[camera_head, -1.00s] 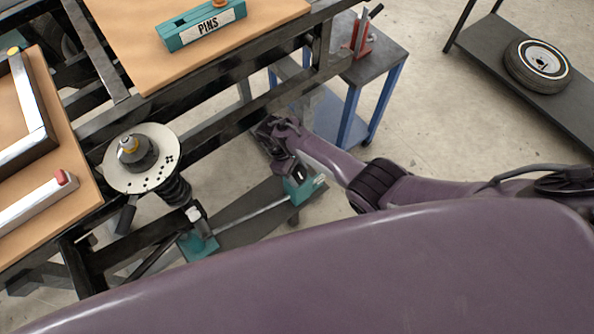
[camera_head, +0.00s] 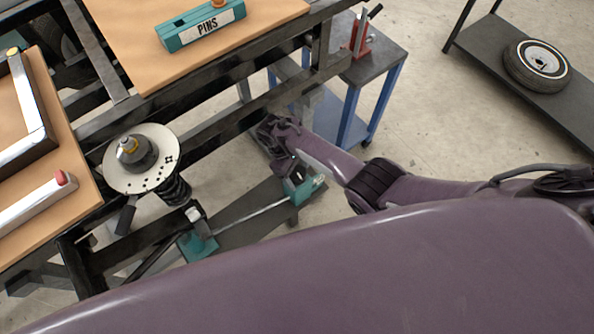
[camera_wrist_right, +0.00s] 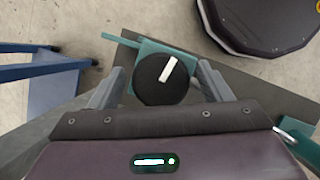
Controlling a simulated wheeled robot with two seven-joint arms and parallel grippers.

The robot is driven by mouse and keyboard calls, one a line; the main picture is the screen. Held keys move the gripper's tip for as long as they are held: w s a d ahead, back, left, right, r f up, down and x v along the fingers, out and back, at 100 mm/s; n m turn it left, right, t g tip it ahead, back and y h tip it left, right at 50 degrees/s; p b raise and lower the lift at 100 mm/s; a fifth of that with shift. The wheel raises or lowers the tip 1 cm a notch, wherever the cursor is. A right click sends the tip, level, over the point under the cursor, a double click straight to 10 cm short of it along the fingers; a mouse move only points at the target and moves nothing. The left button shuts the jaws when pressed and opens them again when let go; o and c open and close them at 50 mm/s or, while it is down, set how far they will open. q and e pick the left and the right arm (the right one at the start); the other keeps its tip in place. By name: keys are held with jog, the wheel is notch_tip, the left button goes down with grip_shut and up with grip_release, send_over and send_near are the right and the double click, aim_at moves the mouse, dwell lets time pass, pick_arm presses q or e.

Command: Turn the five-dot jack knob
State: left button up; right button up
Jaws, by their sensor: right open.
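The jack knob (camera_wrist_right: 162,78) is round and black with a white bar across its top, tilted to the upper right in the right wrist view. No dots can be made out on it. It sits on the jack's teal end (camera_wrist_right: 145,50), which also shows in the head view (camera_head: 306,190). My right gripper (camera_wrist_right: 161,82) is open, one finger on each side of the knob; I cannot tell if either touches it. In the head view my right gripper (camera_head: 292,166) is above the jack's teal end and hides the knob. My left gripper is not in view.
A spring strut with a pale dotted plate (camera_head: 115,178) stands left of the jack, in the black frame (camera_head: 205,133). A blue-legged cart (camera_head: 380,62) is behind my right gripper. A teal PINS box (camera_head: 200,27) lies on a wooden board. A tyre (camera_head: 538,65) lies on a shelf.

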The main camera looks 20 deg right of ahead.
jog(key=v, duration=0.7)
jog(key=shift+r+p, duration=0.4)
jog(key=shift+p, duration=0.05)
jog(key=shift+a, duration=0.1)
